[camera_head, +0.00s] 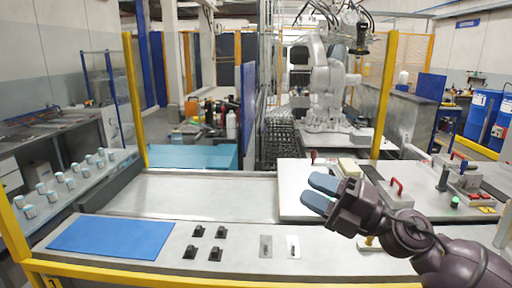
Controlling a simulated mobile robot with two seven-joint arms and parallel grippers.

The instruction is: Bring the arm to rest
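My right gripper (319,193) shows at the lower right, with its dark arm coming in from the right edge. Its two blue-grey fingers point left and stand apart, with a gap between them and nothing visible in it. It appears above the right part of the workbench (210,258); its height above the surface is hard to tell. My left gripper and arm do not show.
A blue mat (112,237) lies on the bench, with several black blocks (198,231) beside it. Panels with red handles (397,188) stand near my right arm. Yellow posts (136,100) and a front yellow rail bound the bench. A white robot arm (327,85) stands behind.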

